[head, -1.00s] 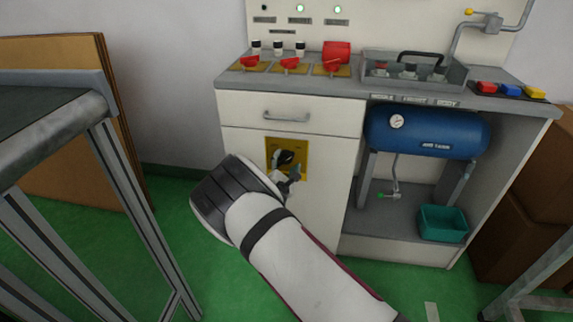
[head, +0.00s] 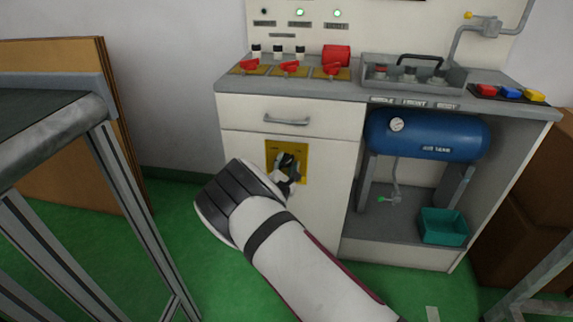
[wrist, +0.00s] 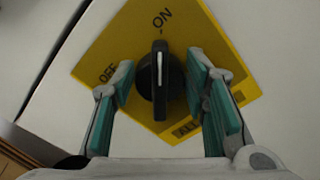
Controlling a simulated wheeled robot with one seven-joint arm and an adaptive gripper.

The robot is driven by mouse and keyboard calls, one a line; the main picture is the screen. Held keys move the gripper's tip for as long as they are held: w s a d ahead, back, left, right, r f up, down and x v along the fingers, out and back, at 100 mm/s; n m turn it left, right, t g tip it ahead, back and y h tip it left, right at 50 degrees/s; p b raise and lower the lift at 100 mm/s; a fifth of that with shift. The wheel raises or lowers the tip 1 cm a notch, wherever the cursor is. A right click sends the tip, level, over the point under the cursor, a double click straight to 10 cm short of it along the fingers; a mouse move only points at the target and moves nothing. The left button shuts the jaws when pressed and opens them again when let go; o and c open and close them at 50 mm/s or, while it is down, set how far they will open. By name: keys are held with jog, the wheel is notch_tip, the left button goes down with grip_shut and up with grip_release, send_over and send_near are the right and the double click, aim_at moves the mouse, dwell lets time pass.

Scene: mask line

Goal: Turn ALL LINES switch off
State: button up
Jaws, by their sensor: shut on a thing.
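The switch is a round black knob (wrist: 160,82) with a white line, on a yellow plate (wrist: 205,40) marked ON and OFF. Its white line points toward ON, and OFF is to the left. Part of a label reading "ALL" shows low on the plate, the rest hidden by the right finger. In the head view the yellow plate (head: 300,150) is on the cabinet door below the drawer. My gripper (wrist: 165,88), also in the head view (head: 287,166), is shut on the knob, with teal-padded fingers on either side of it.
A drawer with a handle (head: 287,121) is just above the plate. Red switches (head: 290,68) sit on the countertop. A blue air tank (head: 425,132) and a teal bin (head: 443,226) are at the right. A grey-framed table (head: 100,110) stands at the near left.

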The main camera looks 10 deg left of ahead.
jog(key=n, duration=0.2)
jog(key=n+p, duration=0.1)
jog(key=n, duration=0.1)
jog(key=shift+a+r, duration=0.15)
jog(key=shift+a, duration=0.05)
jog(key=n, duration=0.2)
jog(key=n+p, duration=0.1)
jog(key=n, duration=0.2)
jog(key=shift+a+n, duration=0.2)
jog(key=shift+n, duration=0.1)
jog(key=n+p, duration=0.1)
jog(key=n, duration=0.3)
jog(key=shift+a, duration=0.2)
jog(key=shift+a+f+n, duration=0.1)
jog(key=shift+f+n, duration=0.1)
jog(key=shift+n, duration=1.9)
jog(key=o, duration=1.1)
jog(key=shift+s, duration=0.1)
